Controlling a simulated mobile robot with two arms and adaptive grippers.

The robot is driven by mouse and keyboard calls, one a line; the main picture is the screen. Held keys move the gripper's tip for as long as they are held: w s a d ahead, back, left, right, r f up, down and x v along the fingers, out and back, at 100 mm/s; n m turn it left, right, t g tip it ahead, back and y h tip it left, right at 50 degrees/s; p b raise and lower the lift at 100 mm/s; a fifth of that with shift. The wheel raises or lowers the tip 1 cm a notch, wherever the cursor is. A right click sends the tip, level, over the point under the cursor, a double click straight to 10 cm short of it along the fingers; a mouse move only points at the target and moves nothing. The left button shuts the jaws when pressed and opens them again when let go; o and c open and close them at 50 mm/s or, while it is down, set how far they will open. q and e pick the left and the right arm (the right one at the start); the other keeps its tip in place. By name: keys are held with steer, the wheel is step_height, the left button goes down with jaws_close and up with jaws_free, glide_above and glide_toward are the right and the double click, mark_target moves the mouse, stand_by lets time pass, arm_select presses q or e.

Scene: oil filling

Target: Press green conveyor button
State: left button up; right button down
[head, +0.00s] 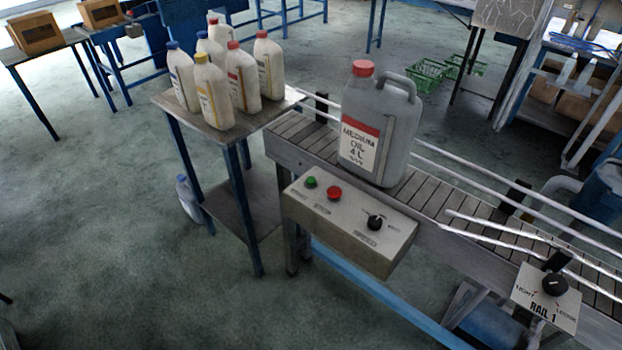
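The green conveyor button (311,182) sits at the left end of the control box (346,224) on the near side of the conveyor. A red button (334,193) is just right of it, and a black knob (375,222) is farther right. The conveyor (420,197) runs from the middle toward the lower right. A grey oil jug (399,128) with a red cap and a "Medium oil 4 L" label stands upright on its slats. Neither of my grippers shows in the head view. Nothing covers the green button.
A small table (207,121) left of the conveyor holds several capped bottles. A rail panel (547,297) with a black knob is at lower right. Metal guide rails (480,176) run along the belt. The floor (110,240) at left and front is largely clear.

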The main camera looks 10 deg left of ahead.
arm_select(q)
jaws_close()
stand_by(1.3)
